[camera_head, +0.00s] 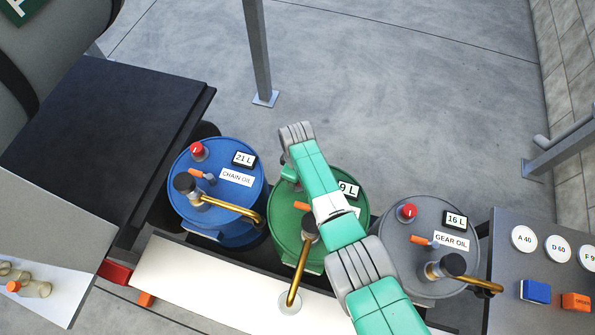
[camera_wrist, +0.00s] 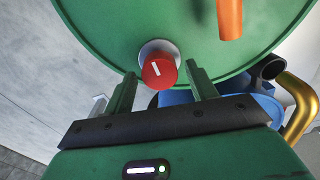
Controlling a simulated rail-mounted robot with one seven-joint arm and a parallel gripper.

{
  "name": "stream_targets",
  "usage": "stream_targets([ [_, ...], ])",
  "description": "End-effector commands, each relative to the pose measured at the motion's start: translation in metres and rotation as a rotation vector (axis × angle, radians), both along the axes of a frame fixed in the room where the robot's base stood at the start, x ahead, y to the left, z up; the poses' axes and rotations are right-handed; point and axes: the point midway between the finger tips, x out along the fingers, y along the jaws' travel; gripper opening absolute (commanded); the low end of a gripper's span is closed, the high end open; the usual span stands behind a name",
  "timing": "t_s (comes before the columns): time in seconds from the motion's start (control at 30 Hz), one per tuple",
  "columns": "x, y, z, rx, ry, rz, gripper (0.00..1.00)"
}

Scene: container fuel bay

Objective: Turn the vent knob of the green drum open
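The green drum (camera_head: 287,222) stands in the middle of the row, partly covered by my arm in the head view. Its lid also fills the top of the wrist view (camera_wrist: 120,30). The red vent knob (camera_wrist: 157,74) with a white mark sits on a pale collar near the lid's edge. My arm hides this knob in the head view. My gripper (camera_wrist: 160,72) is open, with one finger on each side of the knob in the wrist view. Gaps show between knob and fingers; I cannot tell how deep the knob sits between them.
A blue chain oil drum (camera_head: 222,215) stands left and a grey gear oil drum (camera_head: 398,236) right, each with a red knob and brass spout. An orange lever (camera_wrist: 229,18) is on the green lid. A post (camera_head: 259,55) stands behind; the floor there is clear.

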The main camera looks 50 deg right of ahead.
Motion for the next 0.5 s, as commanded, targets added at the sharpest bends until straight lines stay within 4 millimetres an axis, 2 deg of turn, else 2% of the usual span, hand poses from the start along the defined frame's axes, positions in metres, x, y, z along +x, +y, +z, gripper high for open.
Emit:
stream_targets([
  [0.27,-0.001,0.000,0.000,0.001,0.001,-0.001,0.59],
  [0.37,0.000,0.000,0.015,-0.001,-0.001,-0.001,0.59],
  [0.5,0.000,0.000,0.046,-0.001,-0.001,-0.001,0.59],
])
